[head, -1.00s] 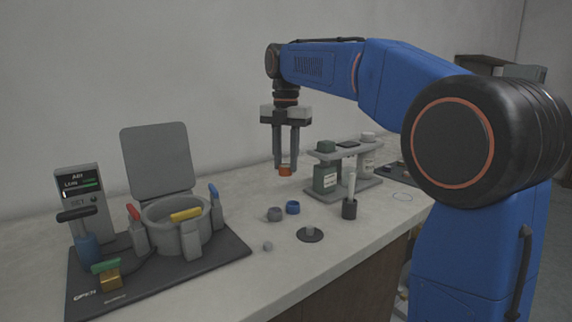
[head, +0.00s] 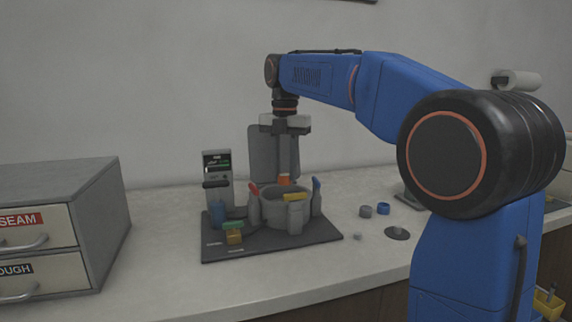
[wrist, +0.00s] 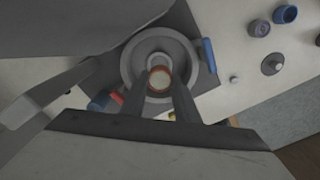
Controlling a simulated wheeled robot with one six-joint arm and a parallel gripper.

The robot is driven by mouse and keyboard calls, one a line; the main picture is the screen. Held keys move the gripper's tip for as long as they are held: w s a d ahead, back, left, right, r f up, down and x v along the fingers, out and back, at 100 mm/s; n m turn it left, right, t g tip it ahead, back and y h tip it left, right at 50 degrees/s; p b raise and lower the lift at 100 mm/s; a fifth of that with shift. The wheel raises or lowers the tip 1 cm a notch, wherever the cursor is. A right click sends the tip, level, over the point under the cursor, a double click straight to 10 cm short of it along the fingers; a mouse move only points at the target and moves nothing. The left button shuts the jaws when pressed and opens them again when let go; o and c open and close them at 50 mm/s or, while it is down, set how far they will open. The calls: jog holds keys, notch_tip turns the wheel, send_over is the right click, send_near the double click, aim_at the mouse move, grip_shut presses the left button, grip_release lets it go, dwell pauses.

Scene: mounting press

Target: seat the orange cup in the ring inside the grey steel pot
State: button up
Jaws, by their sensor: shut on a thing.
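The orange cup (head: 284,181) is held between the fingertips of my gripper (head: 285,178), which is shut on it. In the head view the cup shows just above the far part of the grey steel pot's (head: 272,211) rim. In the wrist view the cup (wrist: 160,78) appears within the outline of the pot (wrist: 127,66), towards the fingers' side of its middle. Its height over the pot floor cannot be told. A round grey shape shows inside the pot, but the ring is partly hidden by the cup and fingers (wrist: 160,84).
Clamps with red (head: 253,189), yellow (head: 292,197) and blue (head: 316,185) handles stand around the pot. The raised lid (head: 260,150) is behind it, beside a control box (head: 217,167). A drawer cabinet (head: 95,225) is at left. Small cups (head: 383,209) lie at right.

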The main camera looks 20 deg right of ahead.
jog(key=shift+a+f, duration=0.15)
jog(key=shift+f, duration=2.45)
jog(key=shift+f, duration=1)
dwell(0.9)
jog(key=o, duration=1.4)
jog(key=shift+c, duration=0.2)
jog(key=shift+r, duration=3.45)
